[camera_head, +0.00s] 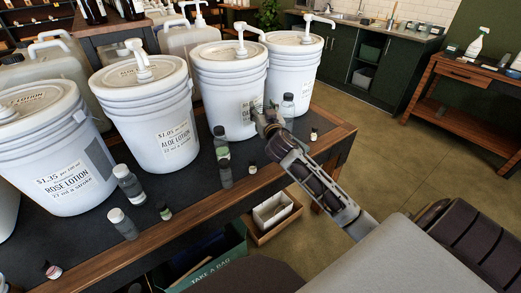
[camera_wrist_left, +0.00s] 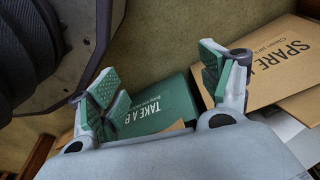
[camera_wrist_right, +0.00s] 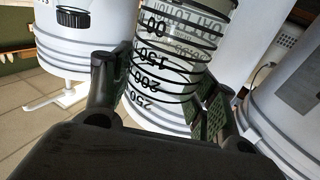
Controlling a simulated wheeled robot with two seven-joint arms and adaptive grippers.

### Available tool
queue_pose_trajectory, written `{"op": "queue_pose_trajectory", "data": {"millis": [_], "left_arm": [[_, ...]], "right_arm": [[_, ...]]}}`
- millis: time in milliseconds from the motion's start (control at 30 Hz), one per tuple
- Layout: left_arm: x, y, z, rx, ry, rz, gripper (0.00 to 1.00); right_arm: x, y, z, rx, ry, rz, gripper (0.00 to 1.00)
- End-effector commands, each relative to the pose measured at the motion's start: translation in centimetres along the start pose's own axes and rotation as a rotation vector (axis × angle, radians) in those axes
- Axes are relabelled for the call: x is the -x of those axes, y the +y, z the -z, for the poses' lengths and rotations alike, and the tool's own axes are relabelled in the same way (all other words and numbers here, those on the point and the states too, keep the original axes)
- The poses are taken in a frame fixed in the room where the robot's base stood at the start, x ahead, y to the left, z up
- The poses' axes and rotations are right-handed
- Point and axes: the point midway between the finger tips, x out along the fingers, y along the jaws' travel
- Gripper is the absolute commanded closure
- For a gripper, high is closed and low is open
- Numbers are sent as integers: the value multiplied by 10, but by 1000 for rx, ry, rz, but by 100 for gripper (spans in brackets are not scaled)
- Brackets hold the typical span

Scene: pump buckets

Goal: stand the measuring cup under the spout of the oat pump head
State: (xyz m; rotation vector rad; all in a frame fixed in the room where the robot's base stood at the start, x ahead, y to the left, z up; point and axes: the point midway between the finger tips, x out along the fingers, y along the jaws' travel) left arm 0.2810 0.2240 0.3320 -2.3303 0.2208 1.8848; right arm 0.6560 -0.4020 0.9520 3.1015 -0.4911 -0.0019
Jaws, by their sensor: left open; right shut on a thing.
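The measuring cup (camera_wrist_right: 165,65) is clear with black graduation marks and stands between the fingers of my right gripper (camera_wrist_right: 160,100) in the right wrist view. In the head view my right gripper (camera_head: 265,112) is shut on it in front of the third white bucket (camera_head: 228,85); the cup is mostly hidden there. That bucket has a white pump head (camera_head: 241,38) on its lid. Its label is partly covered, so I cannot read the whole name in the head view. My left gripper (camera_wrist_left: 160,88) is open and empty in the left wrist view.
The rose lotion bucket (camera_head: 45,140), aloe lotion bucket (camera_head: 145,115) and far-right bucket (camera_head: 292,65) stand along the dark table. Small bottles (camera_head: 226,175) line its front. A green bag box (camera_wrist_left: 165,110) and cardboard spare box (camera_wrist_left: 270,65) lie below my left gripper.

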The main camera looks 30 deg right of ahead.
Motion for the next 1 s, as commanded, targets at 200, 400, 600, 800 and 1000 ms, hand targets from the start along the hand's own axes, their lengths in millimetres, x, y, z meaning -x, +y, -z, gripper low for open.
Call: {"op": "queue_pose_trajectory", "data": {"millis": [200, 400, 600, 800, 1000], "left_arm": [[-1, -2, -2, -1, -5, 3, 21], [-2, -2, -4, -2, -20, 2, 21], [17, 4, 12, -2, -15, -7, 21], [28, 9, 20, -2, -22, -14, 21], [32, 10, 22, -3, -24, -17, 21]], "right_arm": [[0, 0, 0, 0, 1, 0, 80], [0, 0, -13, 1, -1, 0, 80], [0, 0, -36, 2, -2, -1, 80], [0, 0, -54, 1, 0, 0, 80], [0, 0, -58, 0, 1, 0, 80]]}}
